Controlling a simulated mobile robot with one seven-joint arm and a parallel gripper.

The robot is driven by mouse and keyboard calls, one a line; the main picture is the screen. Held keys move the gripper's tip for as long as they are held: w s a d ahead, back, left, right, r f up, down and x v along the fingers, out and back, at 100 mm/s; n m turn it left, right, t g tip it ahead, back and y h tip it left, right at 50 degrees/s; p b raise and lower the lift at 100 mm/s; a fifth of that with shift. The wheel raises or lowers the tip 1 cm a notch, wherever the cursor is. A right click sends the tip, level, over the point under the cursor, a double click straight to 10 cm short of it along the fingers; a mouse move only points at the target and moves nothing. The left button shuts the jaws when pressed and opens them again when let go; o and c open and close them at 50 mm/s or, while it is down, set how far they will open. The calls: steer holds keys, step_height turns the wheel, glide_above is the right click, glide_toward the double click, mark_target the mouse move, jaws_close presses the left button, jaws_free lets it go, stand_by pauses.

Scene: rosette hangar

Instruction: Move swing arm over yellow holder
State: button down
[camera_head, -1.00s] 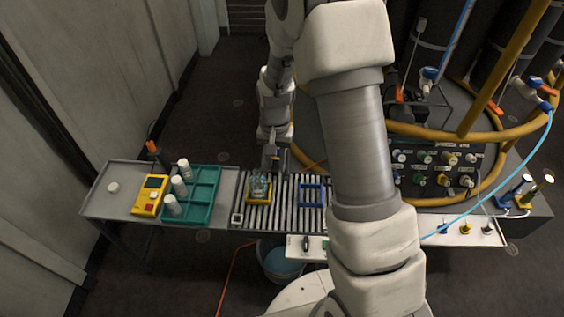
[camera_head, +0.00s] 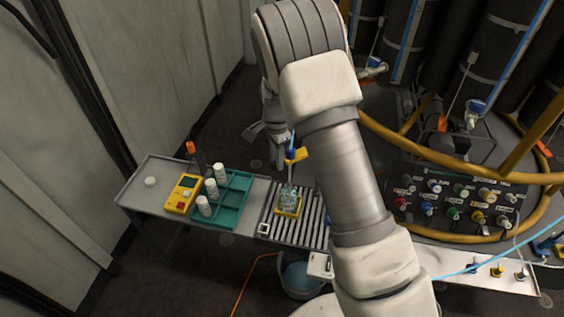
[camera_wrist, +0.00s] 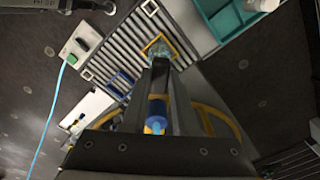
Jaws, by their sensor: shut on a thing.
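The yellow holder (camera_head: 290,212) sits on the roller conveyor with a clear glass vessel (camera_head: 289,194) in it. It also shows in the wrist view (camera_wrist: 148,47), just beyond the fingertips, which partly cover it. My gripper (camera_head: 287,150), partly hidden behind my arm, is above and slightly behind the holder in the head view. It is shut on a blue and yellow piece (camera_head: 297,155), seemingly part of the swing arm. In the wrist view a blue cylinder (camera_wrist: 156,113) lies between the fingers of my gripper (camera_wrist: 160,66). The rest of the swing arm is not clear.
A teal tray (camera_head: 231,207) with white bottles stands left of the holder, beside a yellow meter (camera_head: 183,194). A blue frame (camera_wrist: 120,83) is on the conveyor. A control panel with coloured knobs (camera_head: 452,208) and yellow pipes (camera_head: 430,157) stand at right.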

steer(key=shift+w+a, duration=0.1)
steer(key=shift+w, duration=0.15)
steer(key=c, duration=0.7)
jaws_free()
steer(key=shift+r, duration=0.15)
steer(key=shift+r, duration=8.6)
